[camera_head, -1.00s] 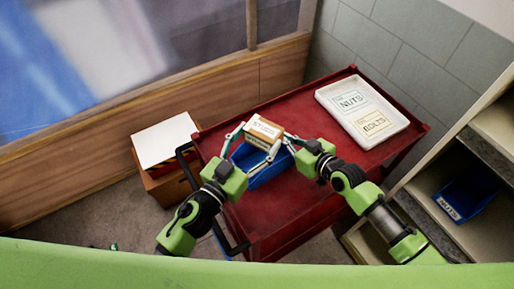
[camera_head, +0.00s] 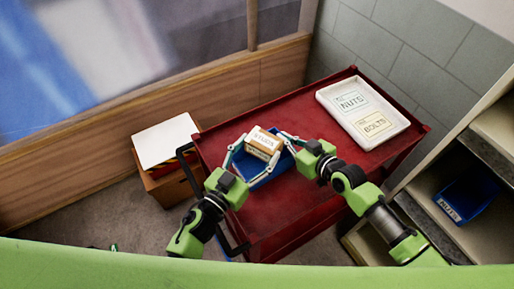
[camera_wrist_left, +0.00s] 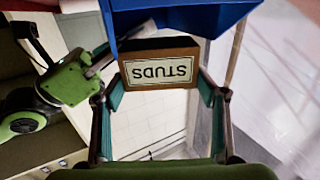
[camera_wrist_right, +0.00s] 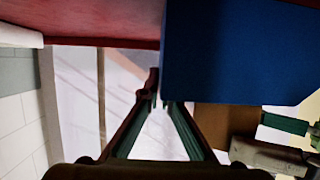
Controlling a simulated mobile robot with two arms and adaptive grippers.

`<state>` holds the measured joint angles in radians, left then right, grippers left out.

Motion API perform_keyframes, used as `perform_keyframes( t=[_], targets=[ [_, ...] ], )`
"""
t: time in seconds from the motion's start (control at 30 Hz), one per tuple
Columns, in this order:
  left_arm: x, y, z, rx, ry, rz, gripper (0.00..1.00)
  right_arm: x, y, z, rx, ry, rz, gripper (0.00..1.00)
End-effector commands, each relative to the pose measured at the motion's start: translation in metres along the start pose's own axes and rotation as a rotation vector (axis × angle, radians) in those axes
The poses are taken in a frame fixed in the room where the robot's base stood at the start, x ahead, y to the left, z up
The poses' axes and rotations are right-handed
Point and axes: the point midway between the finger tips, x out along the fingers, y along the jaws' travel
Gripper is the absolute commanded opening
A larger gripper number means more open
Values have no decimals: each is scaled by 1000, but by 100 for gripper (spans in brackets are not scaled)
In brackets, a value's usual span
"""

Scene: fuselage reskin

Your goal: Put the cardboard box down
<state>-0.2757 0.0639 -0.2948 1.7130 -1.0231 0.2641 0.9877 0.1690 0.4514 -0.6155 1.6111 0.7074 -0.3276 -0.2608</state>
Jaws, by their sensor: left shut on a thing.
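The cardboard box (camera_head: 264,142), labelled STUDS, is held in my left gripper (camera_head: 250,146), which is shut on its sides. In the left wrist view the box (camera_wrist_left: 160,46) shows its label upside down between the fingers. In the head view the box overlaps the blue bin (camera_head: 268,176) on the red cart (camera_head: 285,213); whether it touches the bin is unclear. My right gripper (camera_head: 291,141) is beside the box at the bin's right side. In the right wrist view its fingertips (camera_wrist_right: 157,101) are close together beside the blue bin (camera_wrist_right: 240,50); any grip there is unclear.
A white tray (camera_head: 392,134) with NUTS and BOLTS labels occupies the cart's back right. A brown box (camera_head: 168,186) with a white sheet (camera_head: 164,140) stands left of the cart. Shelves at the right hold a blue NUTS bin (camera_head: 470,195).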

Motion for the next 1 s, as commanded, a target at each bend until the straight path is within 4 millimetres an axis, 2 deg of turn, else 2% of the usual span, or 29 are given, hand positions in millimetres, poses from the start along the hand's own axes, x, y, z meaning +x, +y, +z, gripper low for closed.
perform_keyframes(
  t=[0.2,0.23,0.3,0.67,0.8,1.0],
  targets=[
    [0,0,3,0,2,-1,30,0,0,0,0,1,0,0],
    [0,0,6,-1,-3,-2,68,0,0,0,0,1,0,0],
    [-1,0,6,-1,-4,-2,82,0,0,0,0,1,0,0],
    [-1,0,7,-2,-8,-1,82,0,0,-1,0,3,0,0],
    [-1,1,-5,1,-4,1,82,0,0,-1,-1,3,1,0],
    [-44,1,-4,-5,-8,-1,82,0,0,-1,-1,2,1,0]
  ],
)
